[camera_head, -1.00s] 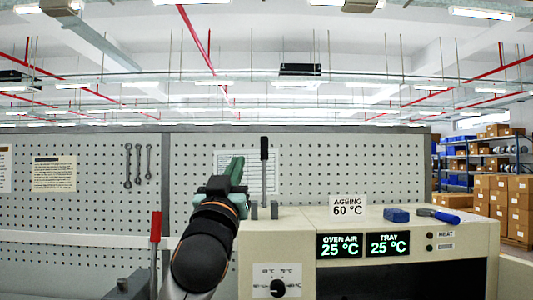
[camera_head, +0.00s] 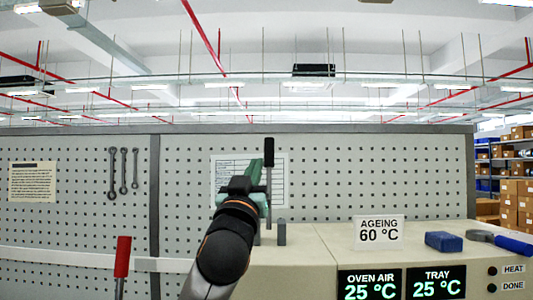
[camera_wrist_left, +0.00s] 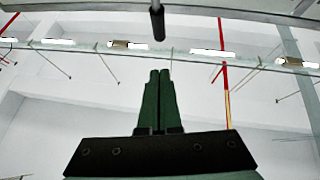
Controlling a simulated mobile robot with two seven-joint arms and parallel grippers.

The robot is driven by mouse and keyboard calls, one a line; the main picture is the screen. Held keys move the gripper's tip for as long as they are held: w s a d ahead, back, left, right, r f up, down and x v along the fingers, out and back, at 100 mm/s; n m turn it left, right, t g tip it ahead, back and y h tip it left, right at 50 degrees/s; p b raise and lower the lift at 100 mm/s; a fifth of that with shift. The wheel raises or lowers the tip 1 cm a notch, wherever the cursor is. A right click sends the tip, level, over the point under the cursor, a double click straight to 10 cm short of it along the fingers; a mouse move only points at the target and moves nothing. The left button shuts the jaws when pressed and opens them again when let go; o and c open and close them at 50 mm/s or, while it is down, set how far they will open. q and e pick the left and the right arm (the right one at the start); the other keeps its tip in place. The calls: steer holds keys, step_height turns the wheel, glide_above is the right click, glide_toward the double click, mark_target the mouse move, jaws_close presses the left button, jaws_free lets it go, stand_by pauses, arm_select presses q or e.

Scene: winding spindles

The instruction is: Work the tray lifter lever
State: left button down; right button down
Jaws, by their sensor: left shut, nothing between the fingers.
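A lever with a black grip (camera_head: 269,152) stands upright on a thin stem above the oven top, near small grey posts (camera_head: 281,232). Its dark end also shows in the left wrist view (camera_wrist_left: 157,22), beyond the fingertips. My left gripper (camera_head: 258,172), with green fingers, is raised beside the lever, just left of its stem in the head view; I cannot tell whether they touch. Its fingers are together and empty in the left wrist view (camera_wrist_left: 159,74). A second lever with a red grip (camera_head: 122,257) stands at the lower left. No label shows which lever is the tray lifter. My right gripper is out of view.
The oven (camera_head: 300,258) has OVEN AIR and TRAY displays (camera_head: 437,284), both at 25 °C. An ageing sign (camera_head: 379,232), a blue block (camera_head: 444,241) and a blue-handled tool (camera_head: 505,242) sit on top. A pegboard (camera_head: 370,180) stands behind.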

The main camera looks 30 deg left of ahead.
mark_target(266, 154)
arm_select(q)
steer(key=p+x, duration=0.1)
steer(key=x, duration=0.2)
steer(key=f+p+x, duration=0.1)
steer(key=x, duration=0.2)
steer(key=w+p+x, duration=0.1)
steer(key=x, duration=0.2)
steer(key=shift+w+a+f, duration=0.25)
steer(key=shift+a, duration=0.05)
steer(key=shift+w+a+f, duration=0.15)
steer(key=shift+w+f, duration=0.05)
steer(key=shift+w, duration=0.35)
steer(key=shift+w+a, duration=0.3)
steer(key=shift+w, duration=0.25)
steer(key=shift+w+a, duration=0.35)
steer(key=shift+w, duration=0.2)
steer(key=shift+s+p, duration=0.1)
steer(key=shift+p, duration=0.25)
